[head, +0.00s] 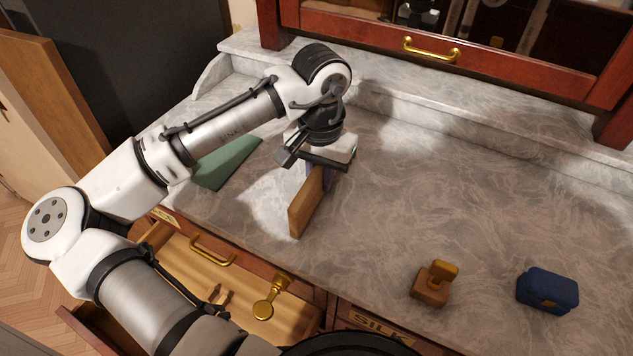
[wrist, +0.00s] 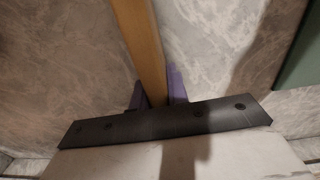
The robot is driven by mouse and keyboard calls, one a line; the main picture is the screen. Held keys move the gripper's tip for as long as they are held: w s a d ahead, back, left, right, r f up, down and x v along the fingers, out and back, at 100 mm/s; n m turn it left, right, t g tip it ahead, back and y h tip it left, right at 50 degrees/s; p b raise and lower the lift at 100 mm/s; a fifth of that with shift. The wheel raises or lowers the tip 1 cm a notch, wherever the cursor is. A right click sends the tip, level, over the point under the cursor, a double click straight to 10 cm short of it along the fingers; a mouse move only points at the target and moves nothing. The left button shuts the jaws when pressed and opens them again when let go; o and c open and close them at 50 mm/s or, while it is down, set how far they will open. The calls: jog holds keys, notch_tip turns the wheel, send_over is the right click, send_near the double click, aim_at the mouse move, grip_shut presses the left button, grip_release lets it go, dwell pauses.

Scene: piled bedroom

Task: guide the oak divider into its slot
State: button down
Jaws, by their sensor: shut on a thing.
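The oak divider (head: 306,204) is a thin, flat wooden board held on edge over the grey marble top. My gripper (head: 327,180) is shut on it near one end. In the wrist view the divider (wrist: 141,45) runs up between the purple fingertips (wrist: 158,92), which press on both its sides. I cannot tell whether its lower edge touches the marble. An open drawer (head: 180,248) with a wooden inside lies at the lower left, below the marble top. My arm hides part of it, and I cannot make out a slot in it.
A green flat board (head: 228,162) lies on the marble behind my arm. A small wooden block with a brass-coloured top (head: 434,284) and a blue case (head: 547,291) stand at the right. Brass pieces (head: 268,299) lie in the drawer. The marble's middle right is clear.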

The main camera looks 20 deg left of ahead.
jog(key=shift+r+p, duration=0.7)
jog(key=shift+p, duration=0.1)
dwell(0.6)
jog(key=shift+r+p, duration=3.6)
jog(key=shift+r, duration=0.25)
jog(key=shift+f, duration=0.1)
